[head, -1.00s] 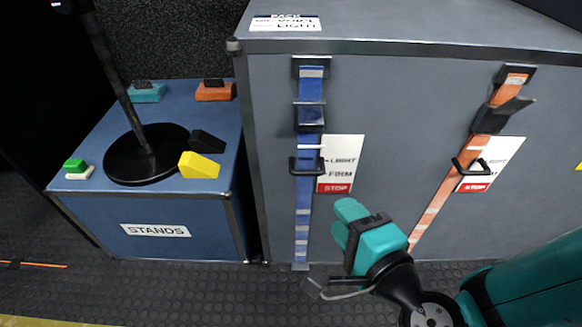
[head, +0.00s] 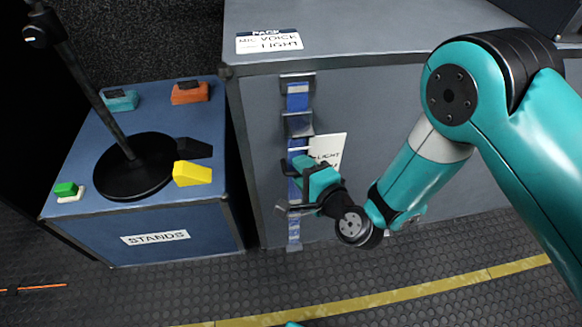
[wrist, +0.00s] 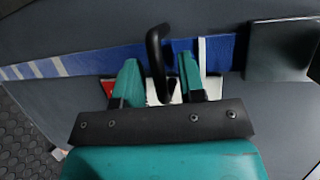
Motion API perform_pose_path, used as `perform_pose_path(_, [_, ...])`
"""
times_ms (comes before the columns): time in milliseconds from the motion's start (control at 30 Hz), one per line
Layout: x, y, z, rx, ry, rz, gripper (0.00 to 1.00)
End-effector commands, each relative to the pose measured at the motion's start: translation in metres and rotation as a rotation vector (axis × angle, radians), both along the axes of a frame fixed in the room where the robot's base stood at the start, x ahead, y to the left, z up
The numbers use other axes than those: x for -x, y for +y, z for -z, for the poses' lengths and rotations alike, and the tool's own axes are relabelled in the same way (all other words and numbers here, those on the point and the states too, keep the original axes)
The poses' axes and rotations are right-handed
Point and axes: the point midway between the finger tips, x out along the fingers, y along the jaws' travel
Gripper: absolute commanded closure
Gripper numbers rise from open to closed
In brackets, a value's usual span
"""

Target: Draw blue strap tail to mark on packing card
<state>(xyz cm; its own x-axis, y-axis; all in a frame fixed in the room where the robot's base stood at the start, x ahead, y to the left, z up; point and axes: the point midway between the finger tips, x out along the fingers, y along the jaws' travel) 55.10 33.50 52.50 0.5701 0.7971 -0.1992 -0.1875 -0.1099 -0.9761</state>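The blue strap (head: 297,102) hangs down the front of the grey case, through a dark buckle (head: 298,124). Its white-striped tail (wrist: 75,63) shows below the pull loop. The dark pull loop (wrist: 154,45) stands out from the strap. The white packing card (head: 328,147) is beside the strap; LIGHT shows, and my gripper hides its lower part. A red piece of the card (wrist: 108,88) shows in the wrist view. My gripper (wrist: 160,72) is at the loop, its fingers apart on either side of it; I see no clear grip. A white stripe (wrist: 202,55) lies on the buckle side of the loop.
At left, a blue STANDS case (head: 185,255) carries a black stand base (head: 136,165), a yellow block (head: 192,174) and other small blocks. My arm covers the case's right side. The floor in front is open.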

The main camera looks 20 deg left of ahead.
Motion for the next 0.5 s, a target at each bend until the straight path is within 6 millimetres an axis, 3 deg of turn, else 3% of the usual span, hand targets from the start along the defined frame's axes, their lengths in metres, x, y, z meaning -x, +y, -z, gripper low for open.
perform_pose_path(167, [0.0015,0.0029,-0.0006,-0.001,-0.001,-0.005,0.63])
perform_pose_path(333, [0.0018,0.0031,-0.0007,-0.002,0.000,-0.005,0.98])
perform_pose_path(500, [0.0014,0.0024,-0.0006,-0.001,-0.001,-0.004,1.00])
